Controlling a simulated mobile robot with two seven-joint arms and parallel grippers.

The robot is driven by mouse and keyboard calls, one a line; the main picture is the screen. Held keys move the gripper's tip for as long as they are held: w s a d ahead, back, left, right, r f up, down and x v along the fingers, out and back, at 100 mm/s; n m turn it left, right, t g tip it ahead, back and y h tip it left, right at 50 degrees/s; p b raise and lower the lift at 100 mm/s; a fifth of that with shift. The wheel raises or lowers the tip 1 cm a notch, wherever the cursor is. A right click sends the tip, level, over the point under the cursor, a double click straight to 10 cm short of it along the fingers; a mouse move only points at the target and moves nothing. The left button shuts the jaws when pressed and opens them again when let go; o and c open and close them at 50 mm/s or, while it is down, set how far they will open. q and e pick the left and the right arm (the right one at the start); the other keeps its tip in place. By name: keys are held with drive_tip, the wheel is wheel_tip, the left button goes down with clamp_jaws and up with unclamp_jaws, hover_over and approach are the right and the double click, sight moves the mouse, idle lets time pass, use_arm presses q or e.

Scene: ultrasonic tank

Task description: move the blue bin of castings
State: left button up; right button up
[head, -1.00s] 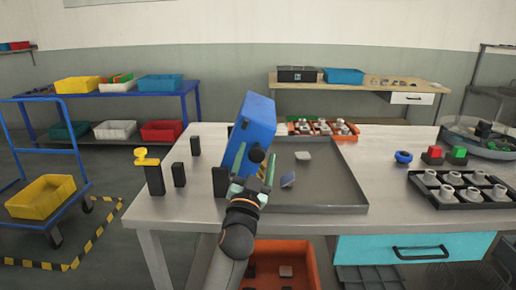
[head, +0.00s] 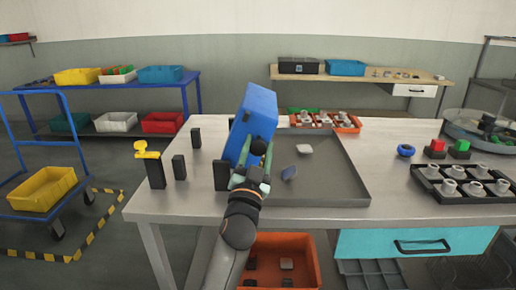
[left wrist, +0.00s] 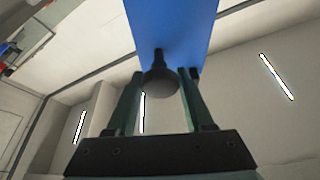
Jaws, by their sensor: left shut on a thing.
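The blue bin (head: 252,115) stands tilted over the left part of the grey tray on the steel table, with a dark round knob (head: 258,147) on its near side. My left gripper (head: 252,172) is shut on this knob. The left wrist view shows the bin's blue wall (left wrist: 172,25) above the knob (left wrist: 160,80), which sits between the fingers (left wrist: 160,95). The bin's inside is hidden, so I cannot tell what it holds. My right gripper is out of view.
The grey tray (head: 345,175) holds a pale casting (head: 304,149) and a bluish piece (head: 289,173). Dark upright blocks (head: 179,167) and a yellow-topped post (head: 155,172) stand at left. A black rack of castings (head: 430,180) is at right. An orange bin (head: 315,250) sits below.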

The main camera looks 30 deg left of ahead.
use_arm(q)
clamp_jaws()
drive_tip(key=shift+a+r, duration=0.1)
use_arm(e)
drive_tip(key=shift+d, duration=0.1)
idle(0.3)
